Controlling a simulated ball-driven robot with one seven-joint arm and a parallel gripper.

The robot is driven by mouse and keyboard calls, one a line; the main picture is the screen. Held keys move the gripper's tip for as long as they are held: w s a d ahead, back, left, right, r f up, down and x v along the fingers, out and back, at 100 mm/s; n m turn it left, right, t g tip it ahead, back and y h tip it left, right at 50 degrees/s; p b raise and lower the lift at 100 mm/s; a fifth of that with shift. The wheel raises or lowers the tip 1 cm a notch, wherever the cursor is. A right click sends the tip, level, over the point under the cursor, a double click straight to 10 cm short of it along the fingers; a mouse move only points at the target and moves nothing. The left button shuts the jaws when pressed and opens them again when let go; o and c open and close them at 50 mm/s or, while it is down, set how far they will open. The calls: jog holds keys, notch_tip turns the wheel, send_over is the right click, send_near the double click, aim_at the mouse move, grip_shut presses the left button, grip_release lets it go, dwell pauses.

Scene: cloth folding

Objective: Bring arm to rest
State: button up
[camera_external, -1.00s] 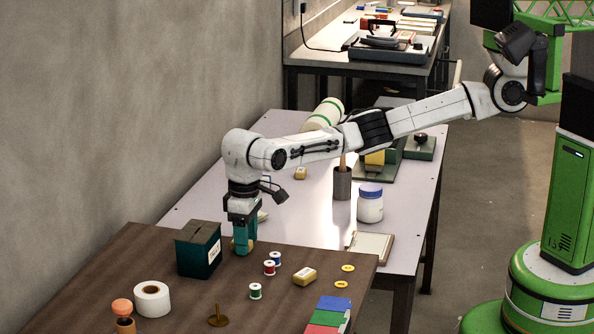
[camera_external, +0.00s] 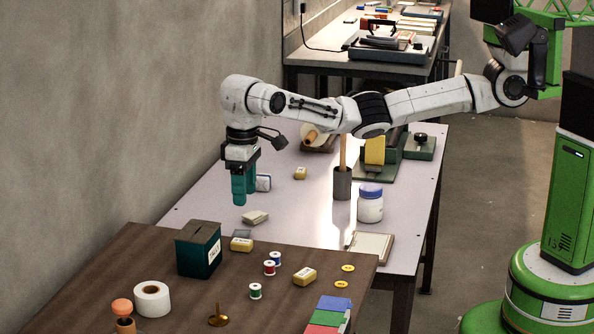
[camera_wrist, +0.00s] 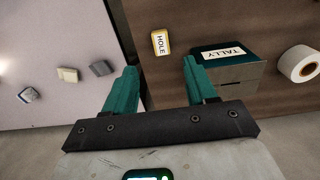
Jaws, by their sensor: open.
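My gripper (camera_external: 243,190) is raised above the tables, pointing down, with its teal fingers apart and nothing between them. It hangs over the area where the near brown table meets the pale table. In the wrist view, the fingers of my gripper (camera_wrist: 160,85) stand open, and a yellow-edged block labelled HOLE (camera_wrist: 160,42) lies on the brown table beyond them. That block also shows in the external view (camera_external: 241,244), below my gripper. My arm reaches across from the right, with its elbow above the pale table.
A dark green box labelled TALLY (camera_external: 199,250) stands near the gripper on the brown table (camera_external: 110,262). Thread spools (camera_external: 270,267), a white tape roll (camera_external: 152,299) and a yellow block (camera_external: 304,277) lie nearby. The pale table (camera_external: 215,205) holds a jar (camera_external: 370,204) and a dark cup (camera_external: 342,184).

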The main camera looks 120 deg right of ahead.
jog(key=shift+r, duration=0.2)
jog(key=shift+a, duration=0.1)
dwell(0.4)
